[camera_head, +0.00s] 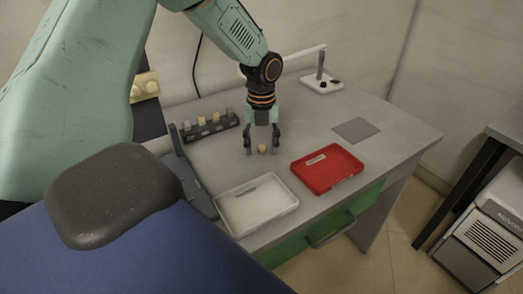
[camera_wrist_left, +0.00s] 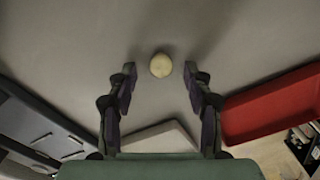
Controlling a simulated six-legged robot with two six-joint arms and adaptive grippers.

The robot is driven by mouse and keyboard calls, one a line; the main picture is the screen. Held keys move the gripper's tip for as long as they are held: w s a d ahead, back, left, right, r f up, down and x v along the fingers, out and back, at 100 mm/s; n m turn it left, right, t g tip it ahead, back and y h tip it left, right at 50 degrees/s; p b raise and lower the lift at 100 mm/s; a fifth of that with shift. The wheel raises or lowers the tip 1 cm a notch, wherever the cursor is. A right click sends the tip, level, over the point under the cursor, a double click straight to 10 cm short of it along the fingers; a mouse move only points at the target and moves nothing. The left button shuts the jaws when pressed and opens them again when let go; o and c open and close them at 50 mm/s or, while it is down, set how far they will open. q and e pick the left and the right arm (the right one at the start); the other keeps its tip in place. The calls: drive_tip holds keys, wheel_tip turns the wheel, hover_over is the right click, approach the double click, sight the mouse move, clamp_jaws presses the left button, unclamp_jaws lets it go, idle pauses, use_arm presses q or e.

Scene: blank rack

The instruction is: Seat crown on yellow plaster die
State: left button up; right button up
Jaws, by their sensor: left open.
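A small round pale-yellow piece (camera_head: 262,149) sits on the grey table; it also shows in the wrist view (camera_wrist_left: 161,65). I cannot tell whether it is the crown or the plaster die. My left gripper (camera_head: 261,151) points down, open, with its fingers on either side of the piece. In the wrist view the piece lies between and slightly beyond the open fingertips (camera_wrist_left: 160,73), with a gap on each side. A dark rack (camera_head: 212,133) behind and left holds several small pale blocks, one more yellow (camera_head: 201,121). My right gripper is not in view.
A white tray (camera_head: 232,222) lies at the table's front, and a red tray (camera_head: 338,184) lies right of it. A grey square pad (camera_head: 356,129) and a white stand (camera_head: 321,86) are farther right. The table between rack and pad is mostly clear.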

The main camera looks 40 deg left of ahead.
use_arm(q)
drive_tip(key=shift+w, duration=0.15)
drive_tip(key=shift+r, duration=0.1)
drive_tip(key=c, duration=0.8)
drive_tip(key=shift+c, duration=0.2)
